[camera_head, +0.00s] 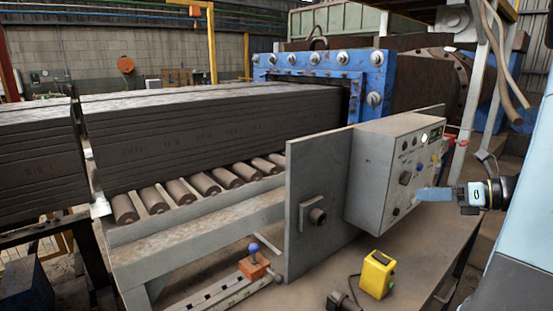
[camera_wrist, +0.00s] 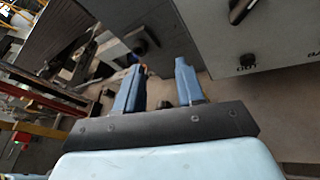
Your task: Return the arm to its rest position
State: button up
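My gripper (camera_head: 420,194) is at the right of the head view, its blue fingers pointing left at the lower right side of the grey control box (camera_head: 376,172). In the wrist view my gripper (camera_wrist: 158,68) shows two blue fingers set apart with an empty gap between them. It holds nothing. The control box also fills the upper right of the wrist view (camera_wrist: 260,35), with a black knob on its face. From the head view I cannot tell whether a fingertip touches the box.
A grey upright plate (camera_head: 315,200) stands left of the box. A yellow box (camera_head: 377,275) and a blue-knobbed lever (camera_head: 253,249) sit low in front. Long dark clay slabs (camera_head: 200,135) lie over rollers (camera_head: 205,184), running from the blue press (camera_head: 375,75).

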jog(key=s+a+n+g+h, duration=0.55)
jog(key=s+a+n, duration=0.25)
jog(key=a+n, duration=0.55)
jog(key=s+r+n+t+h, duration=0.3)
jog(key=s+n+h, duration=0.3)
jog(key=n, duration=1)
jog(key=shift+a+r+h, duration=0.4)
jog(key=shift+r+h, duration=0.05)
jog(key=shift+r, duration=0.45)
jog(key=shift+d, duration=0.1)
